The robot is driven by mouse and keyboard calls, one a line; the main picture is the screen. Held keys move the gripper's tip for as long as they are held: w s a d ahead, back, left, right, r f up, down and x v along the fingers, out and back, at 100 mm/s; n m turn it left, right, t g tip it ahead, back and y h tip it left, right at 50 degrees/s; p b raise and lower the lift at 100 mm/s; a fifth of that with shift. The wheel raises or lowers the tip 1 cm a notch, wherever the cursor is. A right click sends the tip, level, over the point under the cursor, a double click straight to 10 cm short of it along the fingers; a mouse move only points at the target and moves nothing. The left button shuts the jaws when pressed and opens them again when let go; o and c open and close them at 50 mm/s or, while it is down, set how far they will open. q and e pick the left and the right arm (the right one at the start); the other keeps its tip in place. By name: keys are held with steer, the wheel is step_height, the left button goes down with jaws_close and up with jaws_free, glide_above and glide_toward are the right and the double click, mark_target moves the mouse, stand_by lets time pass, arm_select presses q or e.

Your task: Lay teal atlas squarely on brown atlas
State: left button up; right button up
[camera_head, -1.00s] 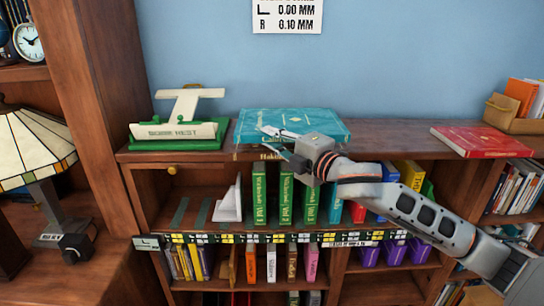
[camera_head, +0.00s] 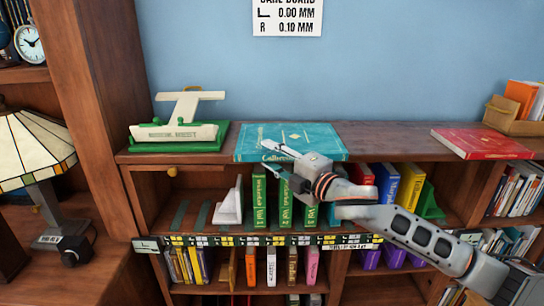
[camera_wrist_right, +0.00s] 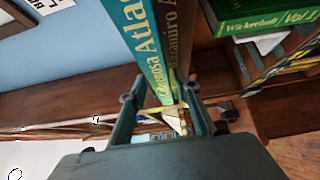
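The teal atlas (camera_head: 312,138) lies flat on the bookcase top. In the right wrist view, the teal atlas spine (camera_wrist_right: 138,45) runs right against the brown atlas spine (camera_wrist_right: 177,45), with no clear gap between them. The brown atlas is below the teal one and is almost wholly hidden in the head view. The edges look roughly lined up; the far corners cannot be checked. My right gripper (camera_head: 266,157) is at the spine side of the stack, its fingers spread apart, one above the teal cover and one lower. My left gripper is out of view.
A green and cream stand (camera_head: 178,134) sits left of the atlases. A red book (camera_head: 480,142) lies to the right on the bookcase top, with clear wood between. Green volumes (camera_head: 259,200) and a white bookend (camera_head: 230,205) stand on the shelf below.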

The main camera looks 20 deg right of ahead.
steer(key=shift+b+v, duration=0.75)
steer(key=shift+v, duration=5.25)
step_height(320, 180, down, 23)
steer(key=s+a+m+g+h, duration=0.2)
steer(key=s+m, duration=0.1)
steer(key=m, duration=0.6)
steer(key=s+a+f+m+g+h, duration=0.1)
steer(key=s+f+m, duration=0.3)
steer(key=s+f, duration=0.5)
steer(key=s+a+f+m+g+h, duration=0.1)
steer(key=s+f+m+g, duration=0.1)
steer(key=s+f+m, duration=0.3)
steer(key=s+f, duration=0.4)
steer(key=f, duration=0.6)
steer(key=shift+f+g, duration=0.4)
steer(key=shift+a, duration=0.15)
